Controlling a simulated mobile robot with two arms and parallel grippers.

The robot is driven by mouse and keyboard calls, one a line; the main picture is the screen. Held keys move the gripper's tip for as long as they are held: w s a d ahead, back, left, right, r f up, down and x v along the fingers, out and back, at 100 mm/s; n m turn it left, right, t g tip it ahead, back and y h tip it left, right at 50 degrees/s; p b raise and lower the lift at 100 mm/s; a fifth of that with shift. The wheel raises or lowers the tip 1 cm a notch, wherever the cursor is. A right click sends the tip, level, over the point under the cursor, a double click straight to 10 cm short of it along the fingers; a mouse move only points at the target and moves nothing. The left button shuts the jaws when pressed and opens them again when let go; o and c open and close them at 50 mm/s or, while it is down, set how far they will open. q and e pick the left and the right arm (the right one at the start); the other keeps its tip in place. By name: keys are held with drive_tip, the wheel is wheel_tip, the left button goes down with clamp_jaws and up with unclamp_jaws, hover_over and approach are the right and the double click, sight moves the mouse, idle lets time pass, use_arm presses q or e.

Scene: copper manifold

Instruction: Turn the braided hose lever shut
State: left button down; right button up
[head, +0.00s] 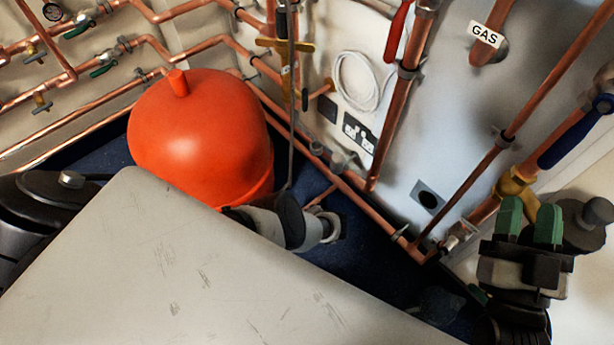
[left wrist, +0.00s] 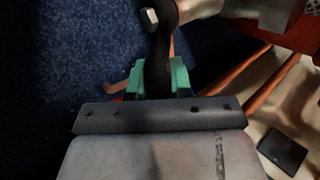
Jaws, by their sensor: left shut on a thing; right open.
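My left gripper (left wrist: 157,82) is shut on a black lever (left wrist: 158,50) in the left wrist view, with a green fingertip on each side of it. A pale bolt head (left wrist: 151,17) sits at the lever's upper end. The lever joins a grey metal fitting (left wrist: 198,9). In the head view a dark piece (head: 289,217) sits across a grey fitting (head: 265,228), below a thin dark line (head: 292,130); I cannot tell whether that line is the braided hose. My left gripper is hidden in the head view. My right gripper (head: 529,222) is open and empty at the right.
An orange-red tank (head: 200,125) stands beside the fitting. Copper pipes (head: 315,165) run along the wall and floor. A blue-handled lever (head: 577,138) and a brass valve (head: 514,186) are near my right gripper. A red lever (head: 397,32) is higher up. A scratched pale surface (head: 180,265) blocks the lower view.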

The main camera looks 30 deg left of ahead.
use_arm(q)
drive_tip(key=shift+a+f, duration=0.1)
drive_tip(key=shift+a, duration=0.05)
drive_tip(key=c, duration=1.4)
unclamp_jaws()
drive_tip(key=o, duration=0.4)
drive_tip(key=shift+f, duration=0.1)
drive_tip(key=shift+c, duration=0.2)
use_arm(e)
drive_tip(key=shift+w, duration=0.15)
use_arm(q)
drive_tip(key=shift+d, duration=0.2)
use_arm(e)
drive_tip(key=shift+f, duration=0.1)
